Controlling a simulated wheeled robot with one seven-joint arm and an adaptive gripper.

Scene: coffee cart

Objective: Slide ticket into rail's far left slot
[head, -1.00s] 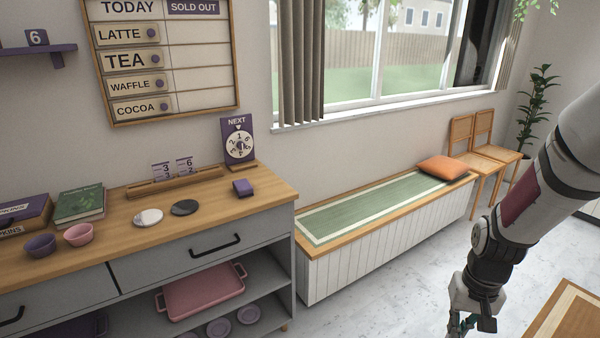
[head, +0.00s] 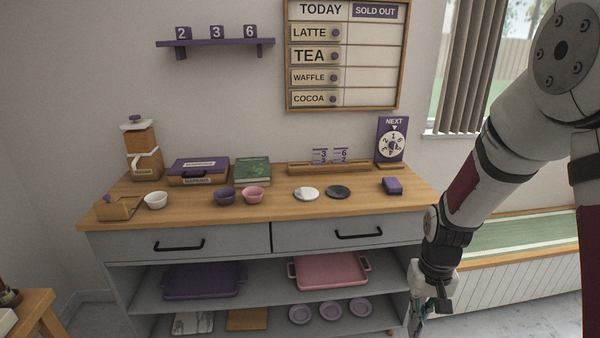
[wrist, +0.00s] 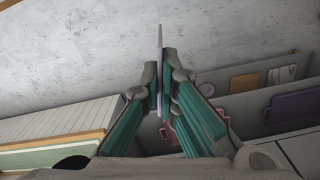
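The wooden ticket rail (head: 299,169) lies along the back of the sideboard top. Two small printed tickets, one on the left (head: 320,156) and one on the right (head: 341,155), stand upright in it; the rail's left end is bare. My gripper (wrist: 161,69) is closed on a thin, pale pinkish ticket (wrist: 160,40), seen edge-on between the fingertips in the wrist view. In the head view my gripper (head: 418,318) hangs low, in front of the sideboard's right end, well below the top. The ticket's printed face is not visible.
A purple NEXT dial sign (head: 391,140) stands at the rail's right end, with a purple block (head: 392,186) before it. White (head: 306,194) and dark (head: 338,192) discs lie in front of the rail. A green book (head: 252,171) is to its left. The bench (head: 510,236) is at right.

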